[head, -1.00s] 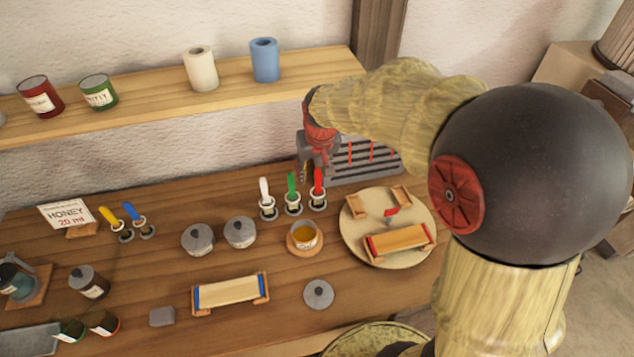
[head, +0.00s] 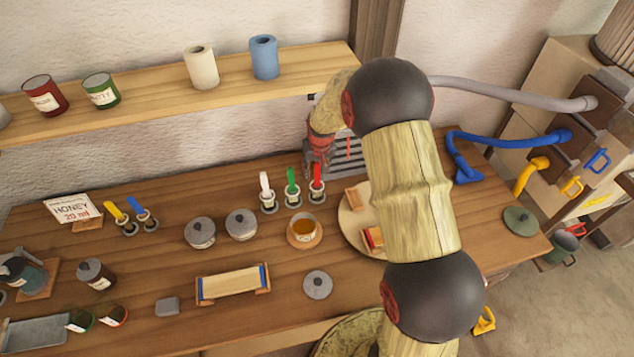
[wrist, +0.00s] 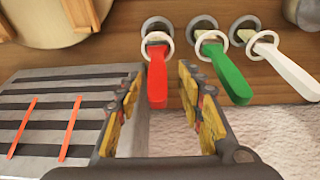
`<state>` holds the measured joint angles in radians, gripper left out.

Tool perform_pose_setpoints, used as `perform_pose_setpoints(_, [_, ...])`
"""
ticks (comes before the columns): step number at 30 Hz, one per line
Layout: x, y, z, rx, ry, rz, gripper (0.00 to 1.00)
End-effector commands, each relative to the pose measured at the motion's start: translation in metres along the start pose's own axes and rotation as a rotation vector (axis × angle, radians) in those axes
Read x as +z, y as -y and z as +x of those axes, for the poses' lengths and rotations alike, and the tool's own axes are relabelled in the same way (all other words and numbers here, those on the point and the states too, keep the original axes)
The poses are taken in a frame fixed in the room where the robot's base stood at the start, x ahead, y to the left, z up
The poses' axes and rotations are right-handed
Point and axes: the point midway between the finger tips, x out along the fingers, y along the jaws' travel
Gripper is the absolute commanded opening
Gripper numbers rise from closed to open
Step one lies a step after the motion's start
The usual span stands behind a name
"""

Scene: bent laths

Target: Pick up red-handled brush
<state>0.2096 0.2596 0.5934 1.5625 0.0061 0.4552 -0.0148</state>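The red-handled brush (head: 317,178) stands in a ring holder on the table, at the right end of a row with a green-handled brush (head: 292,180) and a white-handled brush (head: 265,183). In the wrist view the red handle (wrist: 157,80) points towards me and lies between the finger ends, nearer the left finger. My gripper (wrist: 161,85) is open, with no visible contact on the handle. In the head view my gripper (head: 318,158) is just above and behind the red handle, partly hidden by my arm. The green handle (wrist: 226,75) is just right of the right finger.
A grey slatted rack (wrist: 60,120) with red strips lies left of the gripper in the wrist view. A round board (head: 351,222) with wooden pieces is partly behind my arm. A honey cup (head: 304,231) stands in front of the brushes. The shelf (head: 150,88) runs along the wall.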

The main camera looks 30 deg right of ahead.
Motion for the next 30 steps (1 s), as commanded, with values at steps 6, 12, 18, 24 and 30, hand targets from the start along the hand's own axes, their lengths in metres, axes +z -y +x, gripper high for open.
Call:
perform_pose_setpoints(6, [0.0, -0.003, 0.032, 0.0, 0.002, 0.001, 0.38])
perform_pose_setpoints(12, [-0.001, -0.003, 0.035, 0.0, -0.001, 0.0, 0.38])
perform_pose_setpoints(18, [0.0, -0.003, 0.035, 0.0, 0.0, 0.0, 0.3])
perform_pose_setpoints(24, [0.0, -0.003, 0.035, 0.0, 0.0, 0.0, 0.19])
perform_pose_setpoints(30, [0.0, -0.003, 0.035, 0.0, 0.0, 0.0, 0.07])
